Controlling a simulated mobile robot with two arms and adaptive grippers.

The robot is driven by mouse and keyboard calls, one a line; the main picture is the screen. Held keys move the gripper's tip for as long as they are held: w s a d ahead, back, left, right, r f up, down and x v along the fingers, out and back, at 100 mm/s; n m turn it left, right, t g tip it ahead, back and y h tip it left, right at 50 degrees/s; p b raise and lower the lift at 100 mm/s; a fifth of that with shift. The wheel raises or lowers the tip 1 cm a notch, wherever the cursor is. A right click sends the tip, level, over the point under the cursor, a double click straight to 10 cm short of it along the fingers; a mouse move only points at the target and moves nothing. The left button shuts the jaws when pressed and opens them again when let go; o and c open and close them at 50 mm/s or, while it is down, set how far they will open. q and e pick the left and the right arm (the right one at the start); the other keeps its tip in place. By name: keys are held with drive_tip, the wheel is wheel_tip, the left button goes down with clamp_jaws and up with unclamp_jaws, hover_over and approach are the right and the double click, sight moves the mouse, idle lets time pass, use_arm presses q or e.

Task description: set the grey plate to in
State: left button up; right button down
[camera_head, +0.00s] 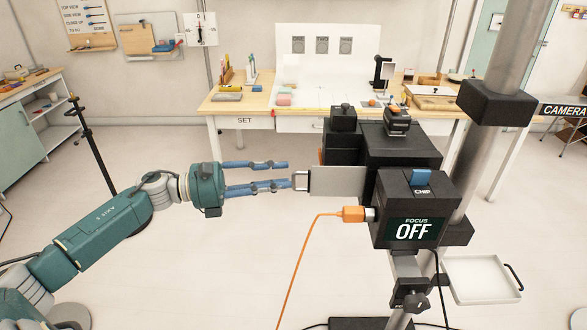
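The grey plate (338,180) sticks out of the left side of the black camera body (402,150), partly inside it; how deep it goes is hidden. A small dark-framed handle (301,181) is at the plate's left end. My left gripper (287,174) is level with the handle, just left of it. Its blue fingers are apart with a gap between them and nothing in it. The lower fingertips are very close to the handle; I cannot tell whether they touch. My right gripper is not in view.
An orange plug (352,214) with a hanging cable sits in the camera's left side, below the plate. The front panel (413,229) reads "FOCUS OFF". A stand column (484,130) rises at right, with a white tray (480,278) below. A prop table stands behind.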

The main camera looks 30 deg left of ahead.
sight(293, 176)
use_arm(q)
drive_tip(key=shift+p+x, duration=0.7)
drive_tip(key=shift+x, duration=1.25)
clamp_jaws()
